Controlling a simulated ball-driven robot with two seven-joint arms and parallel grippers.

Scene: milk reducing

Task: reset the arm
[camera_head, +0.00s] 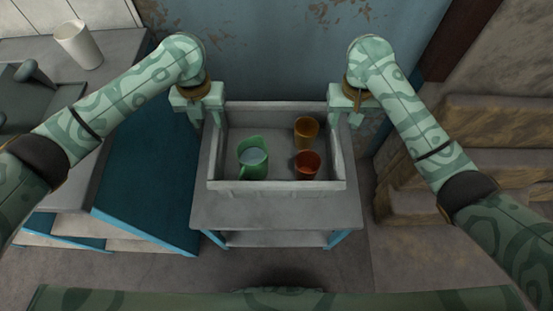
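My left gripper (204,119) hangs at the back left corner of a grey crate (276,186). Its two fingers are apart, so it is open, and I see nothing between them. My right gripper (345,119) hangs at the back right corner of the crate, also with its fingers apart. I cannot tell whether either gripper touches the crate walls. The crate sits on a small table (280,211). Inside it are a green cup (253,171) with pale liquid at the left, an orange cup (306,131) at the back right, and a red-orange cup (307,165) at the front right.
A grey counter (119,52) on the left holds a white cup (78,45) and a dark sink (40,97), above blue cabinet fronts (150,150). A blue wall (280,50) stands behind the crate. Brown steps or ledges (500,115) fill the right. Bare floor shows around the table.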

